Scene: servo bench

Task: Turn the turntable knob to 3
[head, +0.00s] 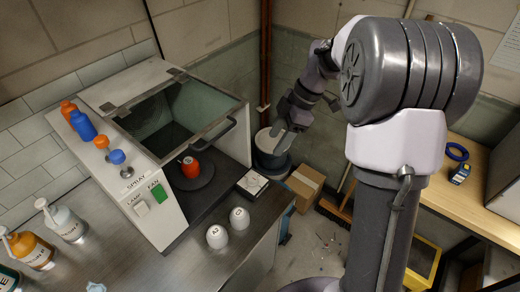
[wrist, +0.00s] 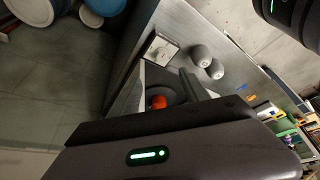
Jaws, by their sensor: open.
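The turntable knob (head: 252,183) is on a small white square plate on the bench, just right of the booth opening. The plate also shows in the wrist view (wrist: 160,50), but its markings and setting are too small to read. The dark round turntable (head: 203,186) in the booth carries an orange-red piece (head: 190,168), which also shows in the wrist view (wrist: 158,102). My gripper (head: 284,134) is open and empty, held in the air behind and to the right of the knob, apart from it.
Two white rounded pieces (head: 217,236) (head: 239,218) stand on the bench in front of the knob. The booth's glass lid (head: 180,110) is above the turntable. Lamp (head: 141,208) and green fan (head: 159,192) switches are on its front. Bottles stand at the left. A bin (head: 271,160) and cardboard box (head: 304,184) are beyond the bench.

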